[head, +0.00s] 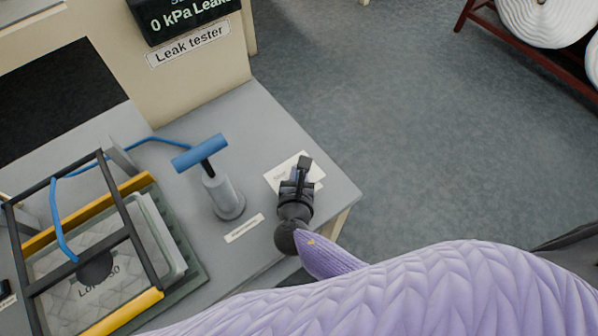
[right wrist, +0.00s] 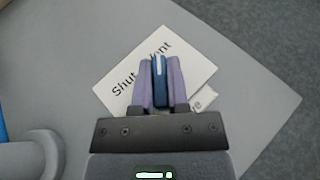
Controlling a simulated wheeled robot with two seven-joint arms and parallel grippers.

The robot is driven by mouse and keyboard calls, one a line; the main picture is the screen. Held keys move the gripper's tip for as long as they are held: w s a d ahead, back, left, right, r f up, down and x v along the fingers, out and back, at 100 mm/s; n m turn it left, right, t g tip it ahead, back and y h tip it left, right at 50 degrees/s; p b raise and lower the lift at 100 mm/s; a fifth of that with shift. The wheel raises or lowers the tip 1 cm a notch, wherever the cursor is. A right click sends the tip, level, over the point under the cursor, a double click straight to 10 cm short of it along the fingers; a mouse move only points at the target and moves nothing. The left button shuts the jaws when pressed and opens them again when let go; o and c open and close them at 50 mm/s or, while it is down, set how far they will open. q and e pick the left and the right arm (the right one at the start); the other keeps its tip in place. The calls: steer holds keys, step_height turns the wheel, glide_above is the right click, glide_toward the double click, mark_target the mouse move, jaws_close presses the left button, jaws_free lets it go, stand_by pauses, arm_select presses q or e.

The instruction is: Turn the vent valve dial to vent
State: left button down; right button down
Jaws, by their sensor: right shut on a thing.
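The vent valve dial (right wrist: 160,82) is a blue bar with a white pointer line, seen in the right wrist view. It stands over a white card (right wrist: 190,58) printed "Shut" on the left and a partly covered word ending in "nt" on the right. The white line points up the picture, between the two words. My right gripper (right wrist: 160,75) is shut on the dial, one finger on each side. In the head view my right gripper (head: 304,163) is over the card (head: 283,172) near the bench's right corner and hides the dial. My left gripper is not in view.
A pump with a blue T-handle (head: 200,152) stands on the grey bench (head: 270,125) left of my right gripper. A black frame with yellow bars (head: 125,312) and a blue hose lies further left. The leak tester (head: 190,15) is behind. Open floor lies right.

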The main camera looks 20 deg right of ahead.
steer(key=c, duration=0.6)
jaws_free()
steer(key=shift+s+r, duration=0.1)
steer(key=p+v, duration=0.5)
steer(key=v, duration=0.4)
steer(key=shift+r, duration=0.1)
steer(key=shift+s+a, duration=0.15)
steer(key=shift+s, duration=0.15)
